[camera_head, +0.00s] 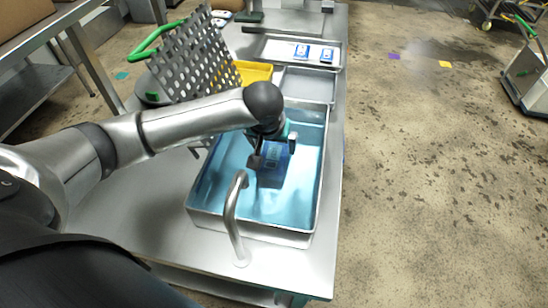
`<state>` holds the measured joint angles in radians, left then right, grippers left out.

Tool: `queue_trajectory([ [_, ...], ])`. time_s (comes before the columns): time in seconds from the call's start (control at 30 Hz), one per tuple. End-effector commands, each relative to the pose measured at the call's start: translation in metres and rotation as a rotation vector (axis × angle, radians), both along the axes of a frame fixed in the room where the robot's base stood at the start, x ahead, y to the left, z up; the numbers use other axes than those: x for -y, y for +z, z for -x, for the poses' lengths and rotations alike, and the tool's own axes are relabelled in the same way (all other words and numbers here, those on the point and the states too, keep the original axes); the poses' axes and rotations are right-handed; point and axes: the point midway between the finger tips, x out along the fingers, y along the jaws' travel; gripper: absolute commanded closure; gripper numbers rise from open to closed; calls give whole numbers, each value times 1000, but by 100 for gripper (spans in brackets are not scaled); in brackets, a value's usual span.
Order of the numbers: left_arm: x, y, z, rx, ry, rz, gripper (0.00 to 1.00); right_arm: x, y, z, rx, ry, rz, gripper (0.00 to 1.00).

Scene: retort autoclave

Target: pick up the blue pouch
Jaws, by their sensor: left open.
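A dark blue pouch (273,160) with a pale printed mark is in the steel sink basin (312,236), at or just above the light blue water. My left gripper (271,157) reaches over the basin from the left, with its jaws apart, one on each side of the pouch. I cannot tell whether the fingers touch the pouch. The gripper hides the pouch's upper part. My right gripper is not in view.
A curved steel tap (233,215) rises at the basin's front left. A perforated rack (195,58) with green handles leans behind my left arm. A yellow bin (254,72) and a steel tray (270,48) with two blue-and-white packs (301,51) stand farther back.

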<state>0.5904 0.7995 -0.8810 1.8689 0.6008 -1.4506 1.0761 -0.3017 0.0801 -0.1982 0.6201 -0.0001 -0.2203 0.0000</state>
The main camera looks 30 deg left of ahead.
Motion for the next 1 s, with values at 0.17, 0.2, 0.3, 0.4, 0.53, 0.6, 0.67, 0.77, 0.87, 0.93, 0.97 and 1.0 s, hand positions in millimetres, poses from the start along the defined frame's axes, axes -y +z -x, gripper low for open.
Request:
queue_trajectory([
  [0.17,-2,-12,-3,0,-1,-1,0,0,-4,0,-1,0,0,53],
  [0.2,-3,-18,-5,-2,0,-2,0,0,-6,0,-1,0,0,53],
  [0.3,-6,-35,-9,-1,0,-2,0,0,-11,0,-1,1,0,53],
  [0.4,-6,-46,-13,0,-1,0,0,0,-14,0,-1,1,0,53],
  [0.53,-7,-52,-16,1,-2,0,0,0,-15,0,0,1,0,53],
  [0.6,-7,-53,-17,1,-2,0,0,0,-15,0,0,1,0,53],
  [0.67,-7,-52,-17,1,-2,0,0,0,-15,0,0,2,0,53],
  [0.77,-7,-52,-17,1,-2,0,0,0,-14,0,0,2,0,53],
  [0.87,-7,-52,-16,1,-2,-1,11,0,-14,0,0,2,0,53],
  [0.93,-7,-52,-16,1,-2,-1,19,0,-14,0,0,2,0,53],
  [0.97,-7,-52,-16,1,-2,-1,22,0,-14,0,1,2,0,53],
  [1.0,-7,-52,-16,1,-2,-1,27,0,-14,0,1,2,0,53],
])
